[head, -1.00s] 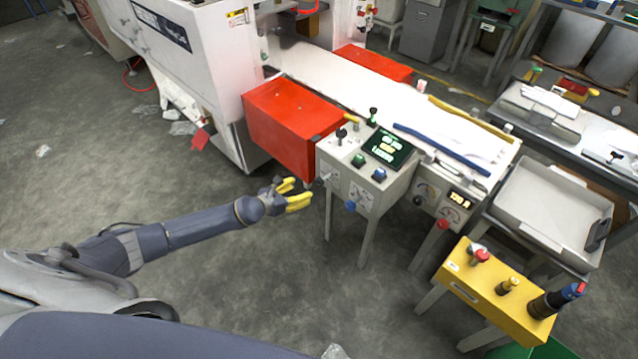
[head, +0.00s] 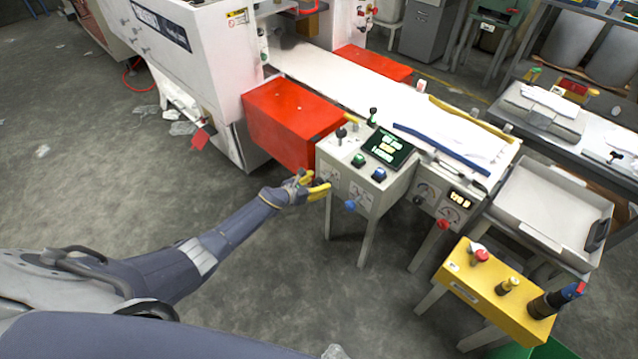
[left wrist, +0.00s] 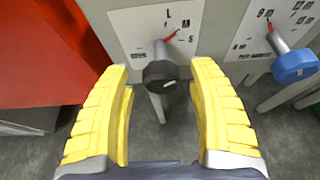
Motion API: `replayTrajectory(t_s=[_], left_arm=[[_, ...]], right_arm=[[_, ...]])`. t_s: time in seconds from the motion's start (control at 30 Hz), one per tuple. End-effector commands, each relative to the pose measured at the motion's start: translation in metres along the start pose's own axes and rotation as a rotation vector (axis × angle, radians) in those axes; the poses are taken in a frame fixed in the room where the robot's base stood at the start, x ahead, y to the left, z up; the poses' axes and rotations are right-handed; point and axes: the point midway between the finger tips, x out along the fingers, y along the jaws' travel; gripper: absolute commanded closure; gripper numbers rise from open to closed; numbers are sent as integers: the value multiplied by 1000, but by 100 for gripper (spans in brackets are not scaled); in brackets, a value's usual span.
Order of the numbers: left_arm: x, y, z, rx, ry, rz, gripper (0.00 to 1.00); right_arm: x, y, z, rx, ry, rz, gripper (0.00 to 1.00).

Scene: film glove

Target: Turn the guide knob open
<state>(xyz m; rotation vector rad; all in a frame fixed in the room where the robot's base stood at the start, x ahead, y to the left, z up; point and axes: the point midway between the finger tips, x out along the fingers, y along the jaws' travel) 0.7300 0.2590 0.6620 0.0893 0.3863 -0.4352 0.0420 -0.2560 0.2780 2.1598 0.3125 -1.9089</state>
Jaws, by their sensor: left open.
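The white control box (head: 345,183) has two dial plates on its front. In the left wrist view a black knob (left wrist: 160,74) sits below a dial plate (left wrist: 152,34) marked L, M and S, with its red pointer towards M. A blue knob (left wrist: 294,66) is on the dial plate to the right; it also shows in the head view (head: 350,205). I cannot tell from labels which is the guide knob. My left gripper (head: 318,183), with yellow fingers, is open in front of the box. In the left wrist view its fingers flank the black knob, with gaps. My right gripper is out of view.
A red box-shaped cover (head: 285,125) stands just left of the control box. A display (head: 388,148) and several knobs are on the box's top. A yellow button box (head: 490,292) and grey tray (head: 545,215) are to the right.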

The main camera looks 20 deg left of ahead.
Motion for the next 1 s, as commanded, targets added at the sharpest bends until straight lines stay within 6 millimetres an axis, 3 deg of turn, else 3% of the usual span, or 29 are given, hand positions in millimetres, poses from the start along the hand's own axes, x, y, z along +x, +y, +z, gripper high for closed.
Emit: replayTrajectory(t_s=[0.6, 1.0], left_arm=[[10, -2, 0, -2, -1, -2, 39], [10, -2, 0, -2, 0, -2, 85]], right_arm=[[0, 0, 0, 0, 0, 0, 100], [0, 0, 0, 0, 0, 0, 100]])
